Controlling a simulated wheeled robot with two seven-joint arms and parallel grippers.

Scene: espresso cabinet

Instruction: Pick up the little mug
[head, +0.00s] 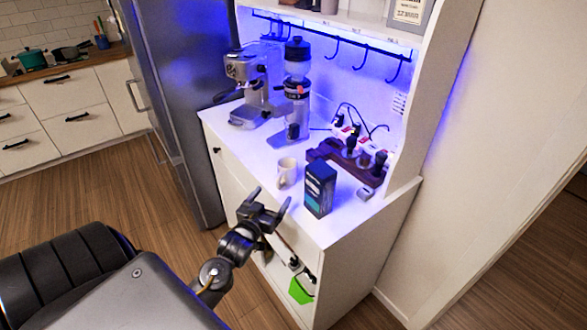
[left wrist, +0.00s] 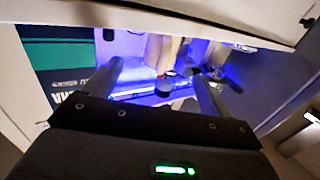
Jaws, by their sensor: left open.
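The little white mug (head: 287,172) stands upright on the white cabinet top, near its front edge and left of a dark box. My left gripper (head: 270,197) is open and empty, just in front of the mug and the counter's front edge, with its fingers pointing toward the cabinet. In the left wrist view the two fingers of this gripper (left wrist: 154,72) are spread apart. A pale shape shows beyond them there, but I cannot tell whether it is the mug. My right gripper is not in view.
The dark box (head: 320,188) stands close right of the mug. Behind are an espresso machine (head: 247,83), a grinder (head: 297,95) and a dark wooden stand (head: 345,160) with tools. A green item (head: 301,290) shows on the cabinet's lower shelf.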

